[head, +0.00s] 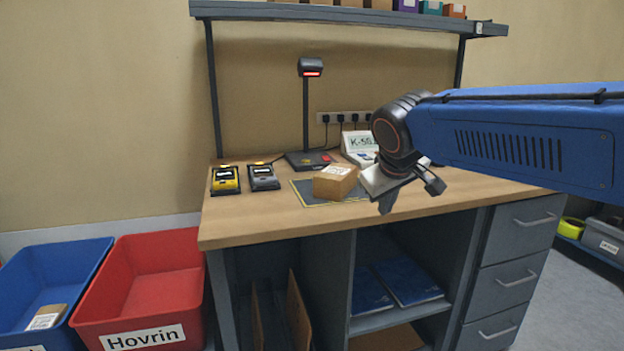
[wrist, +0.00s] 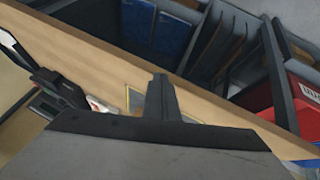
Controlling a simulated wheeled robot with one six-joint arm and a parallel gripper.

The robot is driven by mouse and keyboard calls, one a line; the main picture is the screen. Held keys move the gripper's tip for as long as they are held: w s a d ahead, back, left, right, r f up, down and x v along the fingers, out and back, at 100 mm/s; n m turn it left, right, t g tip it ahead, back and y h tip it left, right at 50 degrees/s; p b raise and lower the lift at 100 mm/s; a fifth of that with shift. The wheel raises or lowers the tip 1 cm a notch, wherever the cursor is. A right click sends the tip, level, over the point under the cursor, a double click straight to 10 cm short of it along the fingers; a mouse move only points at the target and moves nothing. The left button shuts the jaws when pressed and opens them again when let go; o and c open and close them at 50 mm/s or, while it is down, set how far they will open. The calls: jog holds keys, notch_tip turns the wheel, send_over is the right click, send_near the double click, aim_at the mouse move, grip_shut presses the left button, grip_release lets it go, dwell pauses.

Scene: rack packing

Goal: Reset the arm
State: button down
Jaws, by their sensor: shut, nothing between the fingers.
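My gripper (head: 411,197) hangs over the front right part of the wooden table (head: 268,228) in the head view, at the end of my blue arm. Its fingers point down and to the right and hold nothing. In the wrist view my gripper (wrist: 161,88) shows as dark fingers close together at the centre, with the table edge and the shelves beyond them. A cardboard box (head: 335,183) lies on a dark mat (head: 303,192) just left of my gripper, apart from the fingers.
A scanner on a stand (head: 306,110), a yellow device (head: 225,180), a black device (head: 263,177) and a white display unit (head: 357,147) stand on the table. A red bin (head: 143,285) and a blue bin (head: 45,275) stand at the left. An upper shelf (head: 345,15) spans the back.

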jog(key=s+d+f+m, duration=0.1)
jog(key=s+d+f, duration=0.3)
jog(key=s+f, duration=0.2)
jog(key=s+d+f+m+g, duration=0.1)
jog(key=s+d+f, duration=0.3)
jog(key=s, duration=0.7)
jog(key=s+d+f+m+g+y, duration=0.1)
jog(key=s+d+f+m, duration=0.2)
jog(key=s+f, duration=0.5)
jog(key=shift+s+d+f, duration=0.15)
jog(key=shift+s+d, duration=0.25)
jog(key=shift+d, duration=0.3)
